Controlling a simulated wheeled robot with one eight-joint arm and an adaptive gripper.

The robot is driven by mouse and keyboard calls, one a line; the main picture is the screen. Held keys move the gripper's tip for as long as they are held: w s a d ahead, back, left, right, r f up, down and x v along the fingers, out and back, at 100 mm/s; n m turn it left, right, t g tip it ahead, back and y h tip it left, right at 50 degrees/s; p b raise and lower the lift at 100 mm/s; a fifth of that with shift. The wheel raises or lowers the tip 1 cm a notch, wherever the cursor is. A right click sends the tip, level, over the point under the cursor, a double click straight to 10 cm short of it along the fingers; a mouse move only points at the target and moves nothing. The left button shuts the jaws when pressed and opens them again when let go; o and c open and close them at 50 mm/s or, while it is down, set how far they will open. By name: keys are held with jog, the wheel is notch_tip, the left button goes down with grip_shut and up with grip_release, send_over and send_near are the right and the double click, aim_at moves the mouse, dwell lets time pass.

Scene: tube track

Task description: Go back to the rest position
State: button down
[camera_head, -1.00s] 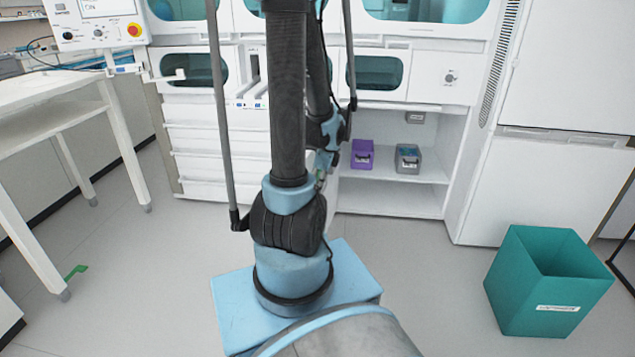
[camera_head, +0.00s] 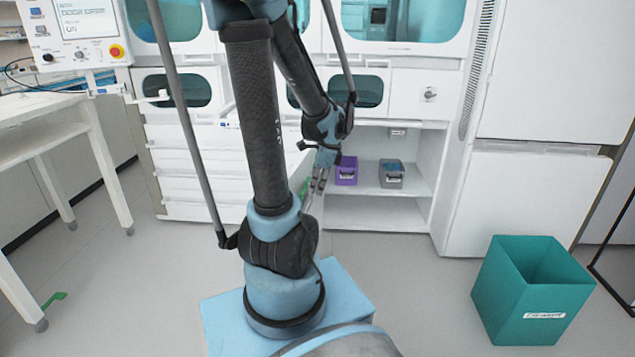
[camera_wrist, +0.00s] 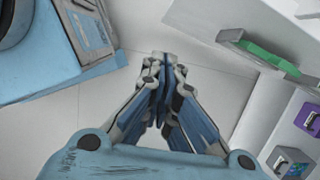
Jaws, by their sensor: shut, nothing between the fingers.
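My gripper (camera_head: 319,182) hangs from my bent arm, left of the purple bin, with its fingers pointing down. In the wrist view my gripper (camera_wrist: 162,60) has its fingertips together, with nothing between them. Pale grey floor shows beyond the tips. Part of my arm stands in front of the white cabinet in the head view.
A purple bin (camera_head: 346,171) and a grey bin (camera_head: 391,174) stand on the cabinet shelf. A green handle (camera_wrist: 264,54) is close to my gripper's right. A teal bin (camera_head: 530,295) stands right, a white table (camera_head: 45,118) left.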

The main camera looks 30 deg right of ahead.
jog(key=shift+v, duration=1.2)
jog(key=s+a+f+n+h, duration=0.1)
jog(key=s+a+n, duration=0.3)
jog(key=a+n, duration=0.7)
jog(key=s+a+f+n+h, duration=0.1)
jog(key=s+a+n, duration=0.3)
jog(key=a+n, duration=0.7)
jog(key=shift+a+n+t, duration=0.25)
jog(key=shift+n+t, duration=0.15)
jog(key=shift+n, duration=0.8)
jog(key=shift+d, duration=0.1)
